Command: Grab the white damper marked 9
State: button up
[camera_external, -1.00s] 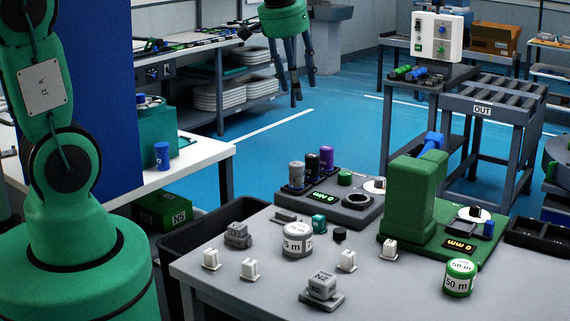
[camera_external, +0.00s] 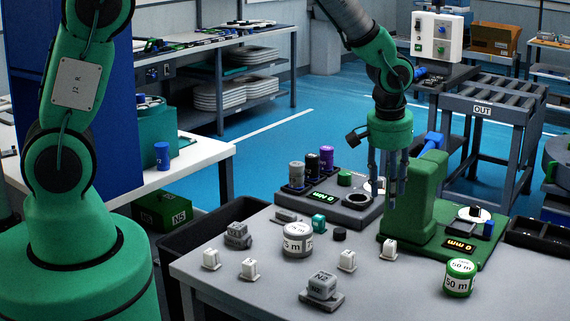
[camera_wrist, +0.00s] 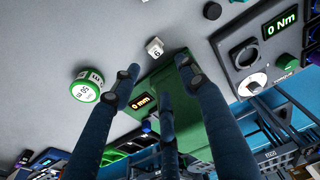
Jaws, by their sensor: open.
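A small white damper (camera_wrist: 154,46) shows at the top middle of the wrist view, with a dark mark that looks like a 9. It appears to be the white damper (camera_external: 389,249) on the grey table beside the green station's left edge in the external view, where its mark is too small to read. My gripper (camera_external: 388,198) hangs above the table, between the two stations, fingers pointing down. In the wrist view my gripper (camera_wrist: 158,72) has its fingers apart with nothing between them. The damper lies beyond the fingertips, not touched.
Other white dampers stand on the table (camera_external: 211,259), (camera_external: 249,268), (camera_external: 347,260). The green station (camera_external: 415,200) rises close to my gripper. A grey station (camera_external: 340,205) is at left. A green 50 m tape (camera_external: 459,277), a grey tape (camera_external: 297,239) and grey N2 blocks (camera_external: 322,287) stand nearby.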

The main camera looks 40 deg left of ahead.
jog(key=shift+d+f, duration=0.45)
jog(key=shift+f, duration=0.25)
jog(key=shift+f, duration=0.1)
jog(key=b, duration=0.1)
send_over(390, 242)
jog(key=shift+s+f, duration=0.2)
jog(key=shift+f, duration=1.85)
jog(key=shift+s+f, duration=0.15)
jog(key=shift+f, duration=1.9)
jog(key=shift+f, duration=0.1)
jog(key=shift+w+f+b, duration=0.2)
jog(key=shift+f+b, duration=0.1)
jog(key=shift+f, duration=0.95)
jog(key=shift+w+f+b, duration=0.2)
jog(key=shift+f+b, duration=0.05)
jog(key=shift+f, duration=1)
jog(key=c, duration=1.1)
